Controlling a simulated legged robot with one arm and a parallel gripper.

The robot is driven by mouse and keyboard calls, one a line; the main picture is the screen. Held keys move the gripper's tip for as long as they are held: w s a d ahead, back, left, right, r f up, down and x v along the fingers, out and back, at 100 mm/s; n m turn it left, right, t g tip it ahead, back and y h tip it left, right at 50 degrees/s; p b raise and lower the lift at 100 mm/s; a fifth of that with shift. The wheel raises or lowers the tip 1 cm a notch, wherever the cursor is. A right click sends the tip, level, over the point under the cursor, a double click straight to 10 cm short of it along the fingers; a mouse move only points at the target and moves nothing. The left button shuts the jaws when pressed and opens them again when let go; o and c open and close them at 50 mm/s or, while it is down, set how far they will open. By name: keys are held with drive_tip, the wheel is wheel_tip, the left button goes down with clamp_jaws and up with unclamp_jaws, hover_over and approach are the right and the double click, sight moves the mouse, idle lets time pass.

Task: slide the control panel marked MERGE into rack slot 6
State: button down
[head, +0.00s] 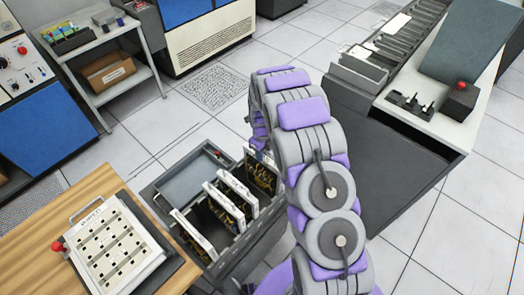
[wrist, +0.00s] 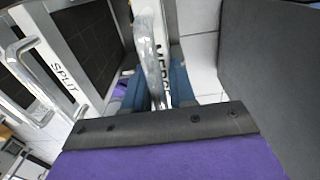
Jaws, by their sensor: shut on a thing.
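The MERGE panel (wrist: 164,62) shows edge-on in the wrist view, its lettering partly cut off. Its metal handle runs down to my gripper (wrist: 155,108), which is shut on it. A panel marked SPLIT (wrist: 62,72) with its own handle stands to the left, apart from my gripper. In the head view my purple and grey arm hides the gripper. A dark rack (head: 243,247) holds several white-edged panels (head: 231,205) with wiring; a further one (head: 264,170) is partly behind my arm. I cannot read any slot numbers, so slot 6 cannot be told.
A wooden table (head: 98,186) at the lower left bears a white panel (head: 112,245) with a handle and a red knob. A grey tray (head: 195,180) adjoins the rack. A dark-fronted bench (head: 385,165) stands right of my arm. Tiled floor (head: 125,150) is clear behind the rack.

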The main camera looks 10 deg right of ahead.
idle(0.4)
drive_tip(key=shift+f, duration=1.25)
drive_tip(key=c, duration=0.8)
unclamp_jaws()
drive_tip(key=shift+c, duration=0.2)
wheel_tip(320, 180, up, 17)
drive_tip(key=p, duration=0.3)
drive_tip(key=shift+w+r, duration=0.1)
